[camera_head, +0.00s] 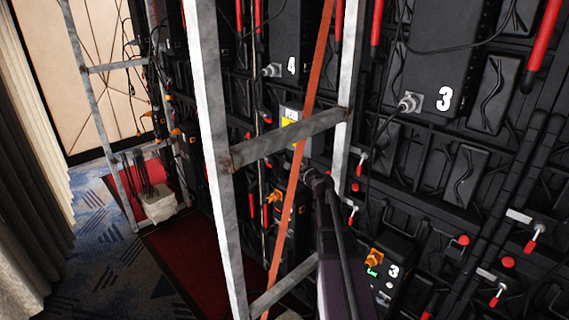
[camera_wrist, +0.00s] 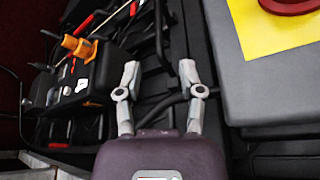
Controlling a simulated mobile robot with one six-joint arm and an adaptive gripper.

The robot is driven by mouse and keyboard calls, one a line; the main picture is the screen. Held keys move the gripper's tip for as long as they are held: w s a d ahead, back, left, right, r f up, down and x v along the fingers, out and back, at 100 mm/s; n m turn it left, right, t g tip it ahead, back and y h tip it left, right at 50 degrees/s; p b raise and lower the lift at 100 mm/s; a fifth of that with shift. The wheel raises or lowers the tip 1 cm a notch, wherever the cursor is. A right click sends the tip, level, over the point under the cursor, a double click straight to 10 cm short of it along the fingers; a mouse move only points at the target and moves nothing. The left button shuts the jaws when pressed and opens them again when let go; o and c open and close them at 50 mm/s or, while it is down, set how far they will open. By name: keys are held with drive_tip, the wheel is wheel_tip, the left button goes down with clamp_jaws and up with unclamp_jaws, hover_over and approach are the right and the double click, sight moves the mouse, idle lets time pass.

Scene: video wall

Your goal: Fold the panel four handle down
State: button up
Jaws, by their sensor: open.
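Panel four, a black panel with a white "4" (camera_head: 291,65), stands at upper centre in the head view, partly behind a metal frame. Upright red handles show beside it, one to its left (camera_head: 259,14) and one to its right (camera_head: 339,18); I cannot tell which is the panel four handle. My gripper (camera_head: 314,176) is below the panel, near a grey box with a yellow label (camera_head: 289,132). In the wrist view my gripper (camera_wrist: 159,72) is open and empty, its fingers apart. A dark bar or cable (camera_wrist: 172,101) shows behind the fingers.
The metal frame (camera_head: 215,130) and an orange-red strap (camera_head: 300,160) cross in front of the wall. Panel three (camera_head: 440,60) is at the right. A black box with an orange plug (camera_wrist: 76,46) is left of my gripper. Carpeted floor (camera_head: 95,275) is open at lower left.

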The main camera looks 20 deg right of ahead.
drive_tip(key=b+x, duration=0.2)
drive_tip(key=x, duration=0.8)
drive_tip(key=shift+w, duration=0.15)
clamp_jaws()
